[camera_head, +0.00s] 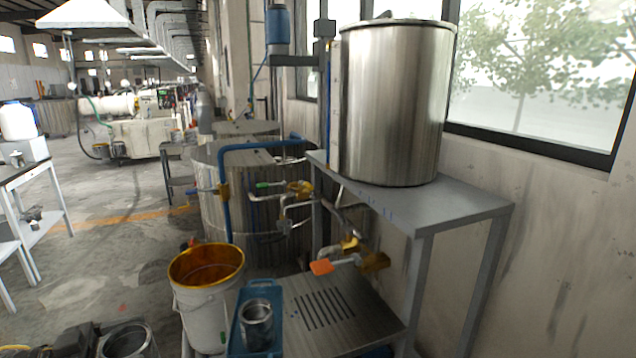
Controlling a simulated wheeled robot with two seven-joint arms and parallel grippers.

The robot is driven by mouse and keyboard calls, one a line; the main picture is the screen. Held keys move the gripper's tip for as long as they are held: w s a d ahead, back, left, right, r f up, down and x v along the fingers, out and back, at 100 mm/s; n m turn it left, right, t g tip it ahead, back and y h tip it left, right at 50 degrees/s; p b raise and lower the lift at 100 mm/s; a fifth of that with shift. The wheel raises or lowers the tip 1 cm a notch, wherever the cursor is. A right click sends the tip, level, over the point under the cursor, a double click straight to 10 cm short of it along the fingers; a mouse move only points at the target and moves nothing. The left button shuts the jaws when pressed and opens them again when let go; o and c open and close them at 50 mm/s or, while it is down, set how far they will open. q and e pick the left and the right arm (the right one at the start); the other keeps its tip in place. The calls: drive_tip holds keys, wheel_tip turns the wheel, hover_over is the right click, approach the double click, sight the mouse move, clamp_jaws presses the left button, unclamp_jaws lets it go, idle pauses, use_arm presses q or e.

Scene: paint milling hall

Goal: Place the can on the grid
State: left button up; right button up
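An open, shiny metal can (128,342) is at the bottom left, cut off by the picture's lower edge. Dark parts of my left gripper (90,342) adjoin its left side; the can looks held near me, but the fingertips are not clear. The grid (322,309) is a set of dark parallel slots in a grey metal bench top at the lower middle. It is bare. A second metal can (257,326) stands upright in a blue tray (240,338) just left of the grid. My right gripper is not in view.
A white bucket (203,318) with a yellow-orange inside stands left of the tray. An orange-handled valve (335,265) juts out above the grid's back edge. A large steel tank (395,105) stands on a grey table (430,200) behind. Floor at left is open.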

use_arm(q)
drive_tip(key=shift+w+a+f+n+t+y, duration=0.25)
drive_tip(key=shift+w+f+n+t+y, duration=0.25)
drive_tip(key=shift+w+f, duration=0.45)
wheel_tip(320, 180, down, 2)
drive_tip(key=shift+w+f+n+t+y, duration=0.2)
drive_tip(key=shift+n+t+y, duration=0.2)
drive_tip(key=shift+n+t, duration=0.25)
drive_tip(key=f, duration=0.1)
drive_tip(key=f+n+t+y, duration=0.1)
drive_tip(key=s+d+f+t+y, duration=0.1)
drive_tip(key=shift+f+n, duration=0.2)
drive_tip(key=shift+n, duration=0.05)
drive_tip(key=d+f, duration=0.1)
drive_tip(key=d+f+n+t+y, duration=0.1)
drive_tip(key=shift+s+d+f+y, duration=0.2)
drive_tip(key=shift+d+f+y, duration=0.1)
drive_tip(key=shift+d+f, duration=0.1)
drive_tip(key=w+d+r+n+t+y, duration=0.3)
drive_tip(key=d+r+n+y, duration=0.3)
drive_tip(key=d+y, duration=0.3)
drive_tip(key=shift+w+d+r+n+y, duration=0.25)
drive_tip(key=shift+d+n+y, duration=0.15)
drive_tip(key=shift+d, duration=0.55)
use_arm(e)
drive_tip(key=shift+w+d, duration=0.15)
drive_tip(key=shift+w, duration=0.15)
